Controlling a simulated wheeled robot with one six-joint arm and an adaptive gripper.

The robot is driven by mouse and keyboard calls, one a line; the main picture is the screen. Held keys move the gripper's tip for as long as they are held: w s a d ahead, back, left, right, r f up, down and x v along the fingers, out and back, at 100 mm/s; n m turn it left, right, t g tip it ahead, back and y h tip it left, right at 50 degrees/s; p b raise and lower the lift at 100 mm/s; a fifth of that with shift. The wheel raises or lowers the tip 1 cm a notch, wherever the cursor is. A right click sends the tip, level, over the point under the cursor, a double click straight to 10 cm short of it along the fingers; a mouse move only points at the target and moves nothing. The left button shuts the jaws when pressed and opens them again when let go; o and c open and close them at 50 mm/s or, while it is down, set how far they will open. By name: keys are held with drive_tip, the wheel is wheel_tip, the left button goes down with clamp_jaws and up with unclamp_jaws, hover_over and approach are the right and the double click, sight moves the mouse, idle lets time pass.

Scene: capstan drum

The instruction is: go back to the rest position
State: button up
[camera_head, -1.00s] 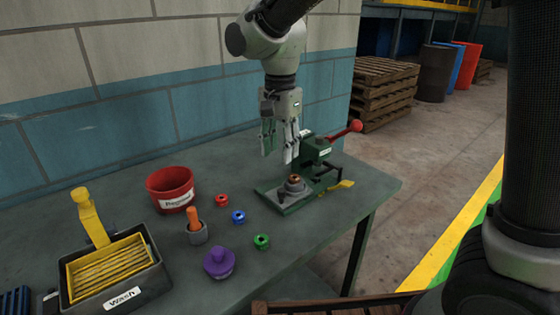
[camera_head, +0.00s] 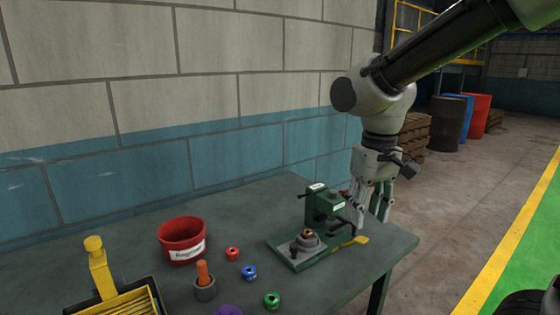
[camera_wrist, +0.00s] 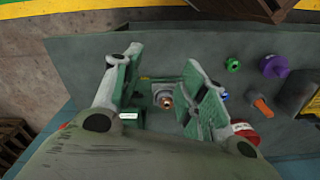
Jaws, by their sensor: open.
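My gripper (camera_head: 370,215) is open and empty at the right end of the workbench. In the head view it is just right of the green bench fixture (camera_head: 324,204), and one finger overlaps the fixture's right side in the picture. I cannot tell the exact gap between them. The fixture's red lever is mostly hidden behind my gripper. In the wrist view my two fingers (camera_wrist: 163,75) are spread wide. The fixture's grey seat with a copper-coloured centre (camera_wrist: 165,100) shows between and beyond them.
The workbench (camera_head: 370,262) holds a red bucket (camera_head: 181,243), small red (camera_head: 232,254), blue (camera_head: 249,272) and green (camera_head: 271,300) rings, and an orange-handled tool (camera_head: 203,272). A yellow-handled basket (camera_head: 97,262) is at left. A brick wall stands behind; open floor lies right.

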drive_tip(key=s+d+r+m+t, duration=0.1)
drive_tip(key=s+d+r+t, duration=0.1)
drive_tip(key=s+d, duration=0.3)
drive_tip(key=s+d+r+m+t, duration=0.2)
drive_tip(key=s+d, duration=0.3)
drive_tip(key=d, duration=0.8)
drive_tip(key=shift+s+d+r+m, duration=0.15)
drive_tip(key=shift+s+r+m, duration=0.2)
drive_tip(key=shift+r, duration=0.1)
